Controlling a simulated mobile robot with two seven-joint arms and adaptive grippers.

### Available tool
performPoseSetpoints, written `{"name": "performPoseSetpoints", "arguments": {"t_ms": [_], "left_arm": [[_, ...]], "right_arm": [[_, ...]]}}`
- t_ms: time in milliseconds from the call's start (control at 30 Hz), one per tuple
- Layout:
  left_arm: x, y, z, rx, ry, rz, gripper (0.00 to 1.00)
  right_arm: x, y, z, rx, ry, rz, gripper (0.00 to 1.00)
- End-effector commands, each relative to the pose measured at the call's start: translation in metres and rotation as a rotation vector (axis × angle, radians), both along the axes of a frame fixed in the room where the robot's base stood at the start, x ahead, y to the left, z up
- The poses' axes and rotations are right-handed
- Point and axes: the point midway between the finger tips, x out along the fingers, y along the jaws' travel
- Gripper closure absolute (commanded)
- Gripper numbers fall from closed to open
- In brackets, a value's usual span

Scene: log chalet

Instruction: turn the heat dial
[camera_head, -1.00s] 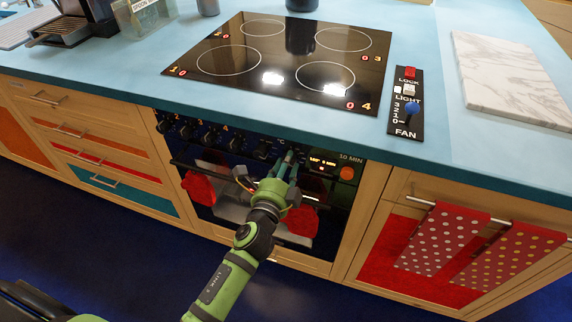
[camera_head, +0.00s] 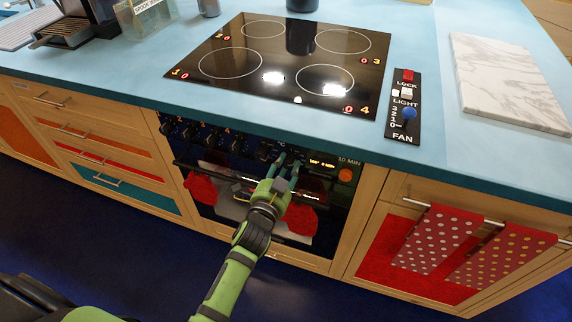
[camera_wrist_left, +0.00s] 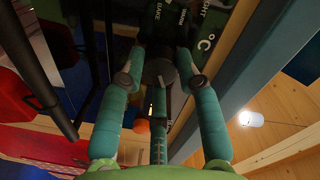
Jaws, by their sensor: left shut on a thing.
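The heat dial (camera_wrist_left: 158,74) is a dark round knob with a pale pointer line, seen in the left wrist view between my left fingertips, near a "°C" mark. In the head view, my left gripper (camera_head: 288,160) is at the oven's control panel, just left of the lit display (camera_head: 321,164). There the dial is mostly hidden by my fingers. My right gripper is not in view.
Several other knobs (camera_head: 187,132) line the panel to the left. An oven handle bar runs just below them. The counter edge (camera_head: 250,120) overhangs the panel. An orange button (camera_head: 345,175) is right of the display. Dotted towels (camera_head: 440,238) hang farther right.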

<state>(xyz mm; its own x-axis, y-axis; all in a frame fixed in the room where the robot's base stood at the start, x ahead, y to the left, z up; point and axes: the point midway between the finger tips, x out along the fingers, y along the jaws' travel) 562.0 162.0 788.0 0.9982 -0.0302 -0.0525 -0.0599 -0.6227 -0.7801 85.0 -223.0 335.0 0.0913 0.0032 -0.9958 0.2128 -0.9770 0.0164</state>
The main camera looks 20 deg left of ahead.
Motion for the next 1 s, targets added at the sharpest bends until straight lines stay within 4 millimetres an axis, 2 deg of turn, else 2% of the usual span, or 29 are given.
{"name": "performPoseSetpoints", "arguments": {"t_ms": [233, 700, 733, 767, 800, 1000], "left_arm": [[0.0005, -0.0017, 0.0021, -0.066, -0.002, -0.003, 0.99], [0.0008, -0.0014, 0.0025, -0.076, -0.003, -0.003, 0.99], [0.0008, -0.0015, 0.0026, -0.076, -0.003, -0.003, 0.58], [0.0008, -0.0014, 0.0026, -0.076, -0.003, -0.003, 0.46], [0.0008, -0.0013, 0.0025, -0.076, -0.003, -0.003, 0.43], [0.0005, -0.0005, 0.0014, -0.075, -0.001, -0.001, 0.43]], "right_arm": [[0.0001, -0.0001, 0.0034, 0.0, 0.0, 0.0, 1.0], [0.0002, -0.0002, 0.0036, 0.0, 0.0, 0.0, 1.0], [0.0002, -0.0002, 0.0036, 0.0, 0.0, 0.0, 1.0], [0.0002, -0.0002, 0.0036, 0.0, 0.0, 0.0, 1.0], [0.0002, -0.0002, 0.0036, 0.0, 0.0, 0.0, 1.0], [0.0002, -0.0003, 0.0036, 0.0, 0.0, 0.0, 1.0]]}}
